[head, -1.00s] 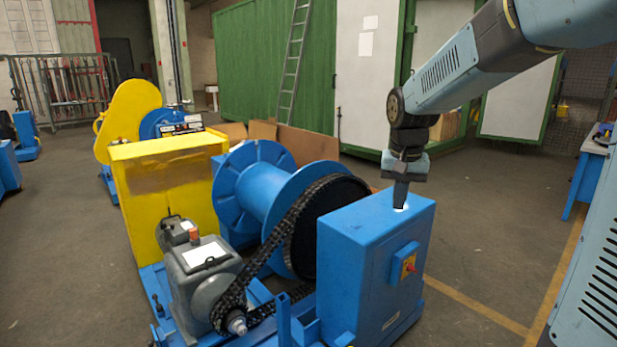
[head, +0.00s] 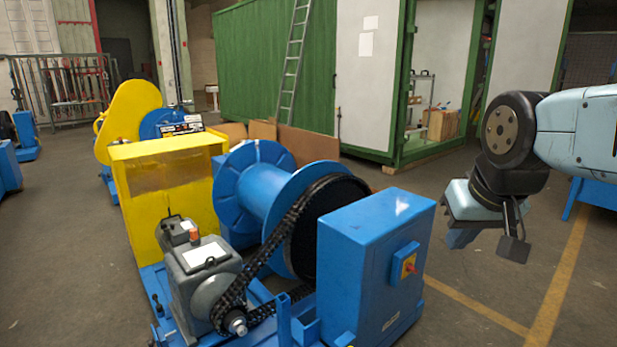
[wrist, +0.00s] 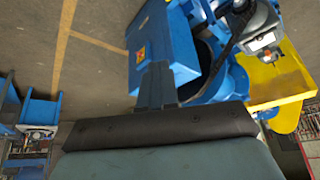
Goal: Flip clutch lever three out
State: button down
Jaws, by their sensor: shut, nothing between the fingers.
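The chain drive has a blue drum (head: 262,192), a black chain (head: 283,228), a grey gear motor (head: 205,265) and a blue housing (head: 350,250) with a red knob on a yellow plate. No lever marked three can be made out. A small dark upright part sits on the motor. My gripper (head: 459,240) is to the right of the blue housing, apart from it and tilted downward. In the wrist view its fingers (wrist: 156,86) are together with nothing between them, and they overlap the housing (wrist: 165,45) in the picture.
A yellow box guard (head: 165,185) stands left of the drum. A green container (head: 265,70) with a leaning ladder (head: 293,60) is behind. A blue bench stands at the right, behind my arm. The floor (head: 490,285) right of the housing is clear, with yellow lines.

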jog(key=c, duration=1.8)
grip_release()
jog(key=shift+s, duration=0.3)
jog(key=o, duration=0.3)
jog(key=shift+f, duration=0.1)
jog(key=o, duration=0.3)
jog(key=shift+w, duration=0.3)
jog(key=shift+o, duration=1.2)
jog(key=w+f, duration=0.1)
jog(key=w, duration=0.8)
jog(key=shift+w+d+f+n+g, duration=0.15)
jog(key=shift+w+n+g, duration=0.1)
jog(key=shift+n+g, duration=0.05)
jog(key=w+a+f+n+g, duration=0.2)
jog(key=w+f, duration=2.1)
jog(key=w, duration=0.3)
jog(key=w+f+n, duration=0.1)
jog(key=w+f, duration=0.3)
jog(key=f, duration=0.9)
jog(key=s+f+n, duration=0.1)
jog(key=f, duration=1.6)
jog(key=s+f+g, duration=0.1)
jog(key=f, duration=1.6)
jog(key=s+f+n+g+h, duration=0.1)
jog(key=f, duration=1.6)
jog(key=shift+s+d+f+n, duration=0.2)
jog(key=shift+d+f+n, duration=0.05)
jog(key=shift+d+n, duration=0.1)
